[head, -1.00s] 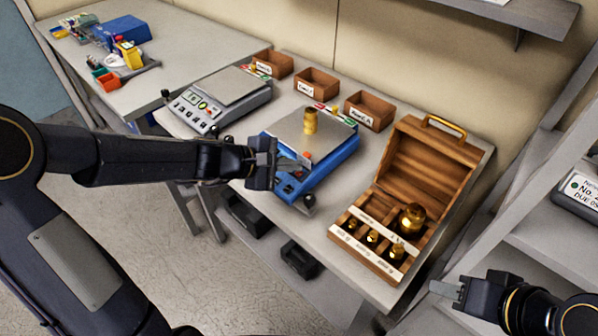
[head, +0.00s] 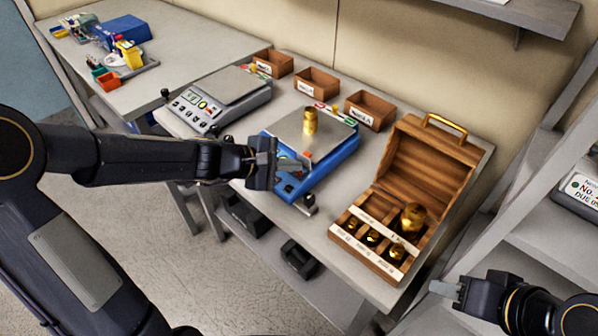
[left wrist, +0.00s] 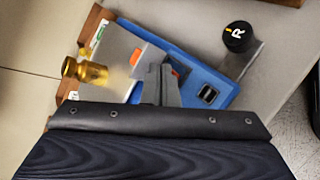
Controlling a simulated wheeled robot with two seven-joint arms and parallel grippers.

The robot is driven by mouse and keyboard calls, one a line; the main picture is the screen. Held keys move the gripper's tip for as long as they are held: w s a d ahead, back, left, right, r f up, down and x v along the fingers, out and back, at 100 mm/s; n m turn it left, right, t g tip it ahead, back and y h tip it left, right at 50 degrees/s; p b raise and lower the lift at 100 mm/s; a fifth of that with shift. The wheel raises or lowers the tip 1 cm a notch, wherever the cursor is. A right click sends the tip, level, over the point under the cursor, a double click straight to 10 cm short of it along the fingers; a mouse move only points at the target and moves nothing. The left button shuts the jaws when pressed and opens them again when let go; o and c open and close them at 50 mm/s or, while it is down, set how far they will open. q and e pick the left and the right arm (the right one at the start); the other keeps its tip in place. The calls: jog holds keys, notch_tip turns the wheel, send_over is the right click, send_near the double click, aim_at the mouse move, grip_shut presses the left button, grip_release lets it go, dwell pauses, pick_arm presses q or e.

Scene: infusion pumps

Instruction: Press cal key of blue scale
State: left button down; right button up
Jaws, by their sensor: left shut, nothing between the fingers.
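The blue scale (head: 335,162) stands on the table with a brass weight (head: 310,121) upright on its steel pan (head: 290,128). It also shows in the left wrist view (left wrist: 190,60), with the brass weight (left wrist: 92,73) at left. My left gripper (head: 300,164) is shut and empty, its fingertips over the front key panel of the blue scale. In the left wrist view the closed fingers (left wrist: 162,80) cover part of the panel beside an orange-red spot; I cannot tell whether they touch a key. My right gripper (head: 447,290) is at the lower right, away from the scale; its finger gap is unclear.
A grey scale (head: 222,95) stands left of the blue one. Labelled wooden bins (head: 316,84) line the back. An open wooden weight case (head: 425,170) with brass weights stands at right. A black knob marked R (left wrist: 238,37) sits near the scale's corner.

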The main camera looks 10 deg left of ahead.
pick_arm(q)
jog(key=shift+f+b, duration=0.3)
jog(key=shift+w+d+f+b, duration=0.1)
jog(key=shift+f+b, duration=0.25)
jog(key=shift+b, duration=0.1)
dwell(0.5)
jog(key=shift+r, duration=0.1)
jog(key=shift+r+p, duration=0.55)
jog(key=shift+r, duration=0.1)
jog(key=r+p, duration=0.1)
jog(key=s+r+p, duration=0.1)
jog(key=r, duration=0.1)
jog(key=a+r+p, duration=0.1)
jog(key=r+p, duration=0.1)
jog(key=shift+s, duration=0.2)
jog(key=shift+f, duration=0.1)
dwell(0.4)
dwell(0.5)
